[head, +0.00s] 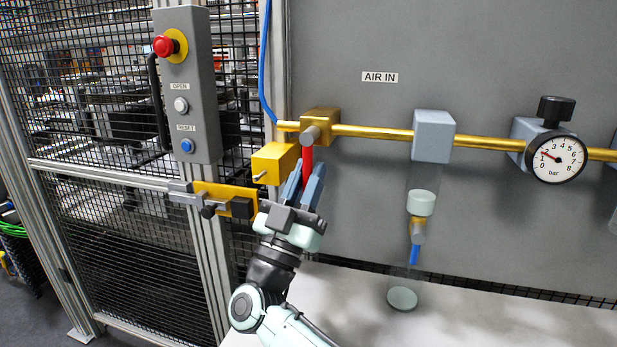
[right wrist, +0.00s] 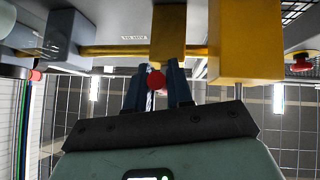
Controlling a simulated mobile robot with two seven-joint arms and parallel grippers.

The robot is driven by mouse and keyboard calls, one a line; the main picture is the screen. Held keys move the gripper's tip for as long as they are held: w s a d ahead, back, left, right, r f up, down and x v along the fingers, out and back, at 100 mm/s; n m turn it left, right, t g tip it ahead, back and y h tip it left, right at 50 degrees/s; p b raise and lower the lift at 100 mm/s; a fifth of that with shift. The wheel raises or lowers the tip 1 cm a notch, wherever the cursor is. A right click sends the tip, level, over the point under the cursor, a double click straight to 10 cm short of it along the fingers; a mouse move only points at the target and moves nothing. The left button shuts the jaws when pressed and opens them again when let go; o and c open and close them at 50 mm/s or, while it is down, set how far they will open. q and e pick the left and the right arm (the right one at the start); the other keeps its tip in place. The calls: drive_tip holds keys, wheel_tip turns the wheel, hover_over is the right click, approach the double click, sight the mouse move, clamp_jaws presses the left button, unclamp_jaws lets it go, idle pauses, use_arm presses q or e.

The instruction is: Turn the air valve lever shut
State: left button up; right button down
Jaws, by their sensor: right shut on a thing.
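The brass valve block (head: 326,118) sits on the gold air pipe under the AIR IN label (head: 380,77). Its red lever (head: 307,160) hangs down from the grey pivot, across the line of the pipe. My right gripper (head: 303,184) comes from below and is shut on the red lever, with a blue finger on each side. In the right wrist view the lever's red end (right wrist: 156,79) shows between the fingers, with the brass block (right wrist: 168,35) beyond it. The lower part of the lever is hidden by the fingers. My left gripper is not in view.
A yellow block (head: 273,163) and a yellow latch (head: 215,197) on the fence stand close left of my gripper. A grey button box (head: 188,90) is above them. A filter bowl (head: 420,204) and a pressure gauge (head: 557,158) are to the right.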

drive_tip(key=shift+r, duration=0.15)
drive_tip(key=c, duration=1.1)
unclamp_jaws()
drive_tip(key=shift+a, duration=0.1)
drive_tip(key=v, duration=1.3)
drive_tip(key=shift+s+f, duration=0.1)
drive_tip(key=shift+f, duration=0.1)
